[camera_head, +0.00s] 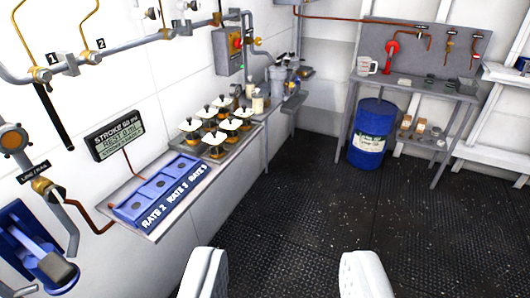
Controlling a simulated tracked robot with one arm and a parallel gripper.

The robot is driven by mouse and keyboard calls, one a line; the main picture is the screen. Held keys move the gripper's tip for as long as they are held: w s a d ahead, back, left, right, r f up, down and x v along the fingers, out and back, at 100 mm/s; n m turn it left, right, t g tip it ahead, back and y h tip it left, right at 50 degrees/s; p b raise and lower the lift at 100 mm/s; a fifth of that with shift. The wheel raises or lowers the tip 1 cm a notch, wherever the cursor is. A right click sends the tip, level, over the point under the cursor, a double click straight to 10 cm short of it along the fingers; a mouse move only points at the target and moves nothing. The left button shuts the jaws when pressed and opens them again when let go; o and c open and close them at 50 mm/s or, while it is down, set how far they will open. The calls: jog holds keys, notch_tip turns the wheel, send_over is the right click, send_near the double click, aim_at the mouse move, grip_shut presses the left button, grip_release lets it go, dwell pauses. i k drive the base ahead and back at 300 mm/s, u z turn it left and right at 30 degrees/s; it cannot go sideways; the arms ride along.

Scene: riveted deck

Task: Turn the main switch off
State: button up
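A grey box (224,62) is mounted on the left wall, towards the far corner. On its face is a red and yellow rotary switch (236,42), which looks like the main switch. It is small here, and I cannot tell which way its knob points. My gripper (283,265) shows as two white fingers at the bottom edge. They are wide apart, with only dark floor seen between them. My gripper is empty and well short of the switch, which is farther off and up to the left.
A shelf (180,208) with a blue tray (160,190) and several small white-topped items runs along the left wall below the box. Pipes cross above it. A blue drum (371,135) stands under a grey bench (425,90) at the back right. The deck (300,200) between is clear.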

aim_at(237, 44)
jog(key=u, duration=0.1)
jog(key=i, duration=1.8)
jog(key=z, duration=0.85)
jog(key=i, duration=2)
jog(key=u, duration=0.75)
